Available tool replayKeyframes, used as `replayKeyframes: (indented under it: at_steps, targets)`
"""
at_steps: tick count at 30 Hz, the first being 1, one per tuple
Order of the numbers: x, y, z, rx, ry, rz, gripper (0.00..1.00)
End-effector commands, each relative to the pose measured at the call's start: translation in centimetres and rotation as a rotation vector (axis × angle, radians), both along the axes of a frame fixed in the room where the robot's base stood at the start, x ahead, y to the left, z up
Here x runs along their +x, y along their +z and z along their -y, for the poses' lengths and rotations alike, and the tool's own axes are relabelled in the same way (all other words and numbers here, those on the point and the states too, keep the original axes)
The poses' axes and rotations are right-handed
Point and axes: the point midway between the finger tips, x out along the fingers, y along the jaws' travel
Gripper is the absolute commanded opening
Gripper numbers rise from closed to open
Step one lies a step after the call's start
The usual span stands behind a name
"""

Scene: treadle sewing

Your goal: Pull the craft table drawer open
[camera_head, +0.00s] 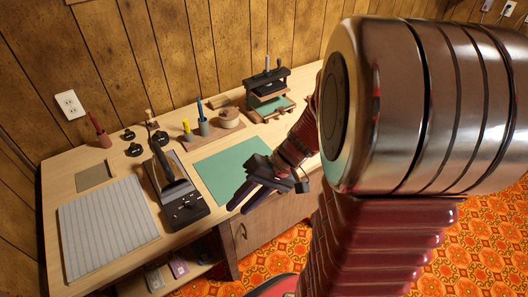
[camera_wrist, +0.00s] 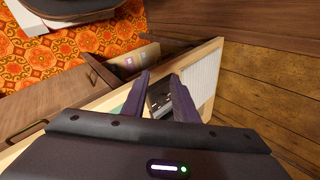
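The wooden craft table (camera_head: 75,160) fills the left and middle of the head view. Its brown drawer front (camera_head: 262,222) lies under the tabletop edge, with a small handle (camera_head: 240,232) at its left; the drawer looks shut. The rest of the front is hidden behind my arm. In the wrist view, brown fronts run along the left, with one dark handle (camera_wrist: 92,75) and another (camera_wrist: 28,131). My gripper (camera_head: 238,204) is above the table's front edge, beside the green mat, and apart from the handle. Its fingers (camera_wrist: 161,92) are spread, with nothing held between them.
A green mat (camera_head: 225,165), a black device (camera_head: 175,190) and a striped pad (camera_head: 105,225) lie on the tabletop. A small press (camera_head: 268,88) and pen cups stand at the back by the wood wall. An open shelf with books (camera_head: 178,266) is left of the drawer. Orange carpet (camera_head: 470,245) is at right.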

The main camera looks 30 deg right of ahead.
Motion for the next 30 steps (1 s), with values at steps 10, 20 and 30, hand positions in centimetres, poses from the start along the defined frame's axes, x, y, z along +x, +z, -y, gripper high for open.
replayKeyframes:
  at_steps: [10,20,30]
  targets:
    - [2.2,-3.8,4.4,0.233,-0.187,0.07,0.26]
    - [3.5,-7.9,10.1,0.391,-0.415,0.199,0.26]
    - [2.8,-13.3,17.2,0.471,-0.695,0.361,0.26]
